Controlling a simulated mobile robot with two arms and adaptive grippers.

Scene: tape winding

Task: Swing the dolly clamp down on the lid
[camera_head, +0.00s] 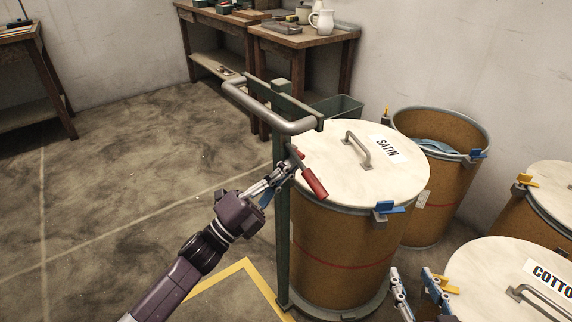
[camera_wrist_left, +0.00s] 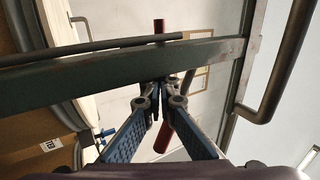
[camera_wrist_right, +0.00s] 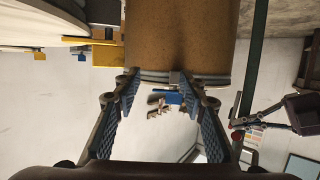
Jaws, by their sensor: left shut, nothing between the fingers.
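The green dolly post (camera_head: 282,220) with a grey bent handlebar (camera_head: 262,106) stands against the left side of the drum (camera_head: 340,240) with the pale SATIN lid (camera_head: 350,185). The red clamp lever (camera_head: 314,183) slopes down to the right beside the post, over the lid's left edge. I cannot tell whether the clamp touches the lid. My left gripper (camera_head: 290,168) is shut and empty at the post, close to the lever; its fingertips (camera_wrist_left: 162,84) meet just below the green bar in the left wrist view. My right gripper (camera_head: 418,284) is open near the drum's lower right; its spread fingers show in the right wrist view (camera_wrist_right: 165,88).
A COTTON-labelled drum lid (camera_head: 500,275) is at the lower right, with an open drum (camera_head: 450,125) behind. Wooden benches (camera_head: 300,40) stand at the back. The floor at left is free.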

